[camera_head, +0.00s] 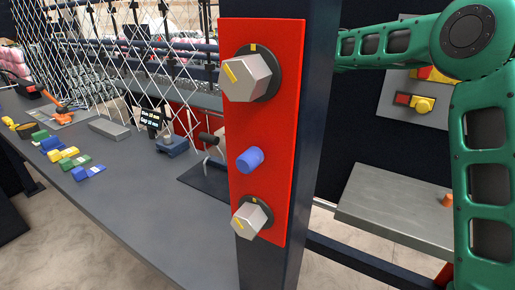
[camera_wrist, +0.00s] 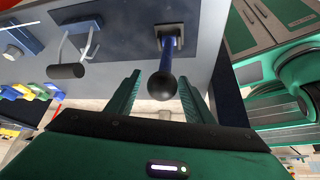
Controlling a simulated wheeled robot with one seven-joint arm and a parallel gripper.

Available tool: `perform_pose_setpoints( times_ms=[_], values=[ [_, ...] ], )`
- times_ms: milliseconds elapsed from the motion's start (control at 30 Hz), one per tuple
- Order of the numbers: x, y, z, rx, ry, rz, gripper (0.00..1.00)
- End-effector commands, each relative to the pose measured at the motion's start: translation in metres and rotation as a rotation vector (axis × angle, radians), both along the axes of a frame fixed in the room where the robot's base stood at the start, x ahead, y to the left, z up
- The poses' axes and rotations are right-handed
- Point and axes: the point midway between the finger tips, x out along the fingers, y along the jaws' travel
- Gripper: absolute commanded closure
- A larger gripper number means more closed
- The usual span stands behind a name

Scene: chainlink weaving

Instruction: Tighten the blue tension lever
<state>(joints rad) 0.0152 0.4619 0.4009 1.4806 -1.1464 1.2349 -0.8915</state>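The blue tension lever shows in the wrist view as a dark blue shaft (camera_wrist: 170,50) rising from a dark square base on the grey table, with a black ball (camera_wrist: 162,86) at its end. My gripper (camera_wrist: 159,78) is open, its two green fingers apart on either side of the ball. The ball appears in the gap near the fingertips; I see no finger touching it. In the head view the lever and my gripper are hidden behind the post with the red panel; only my green arm shows at the right.
The red panel (camera_head: 265,200) carries two grey knobs and a blue button (camera_head: 250,159). A bent metal handle with a black grip (camera_wrist: 66,71) stands left of the lever. Several coloured blocks (camera_head: 62,154) lie on the grey table (camera_head: 140,205). Chain-link wire mesh (camera_head: 120,45) hangs behind.

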Motion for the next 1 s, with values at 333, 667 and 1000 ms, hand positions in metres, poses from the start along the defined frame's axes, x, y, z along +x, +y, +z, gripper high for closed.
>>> perform_pose_setpoints(
  times_ms=[333, 667, 1000],
  values=[
    [0.001, -0.002, 0.002, -0.002, 0.005, 0.0, 0.53],
    [0.013, -0.014, 0.03, -0.001, 0.007, 0.002, 0.53],
    [0.024, -0.024, 0.055, -0.001, 0.005, 0.001, 0.53]
  ],
)
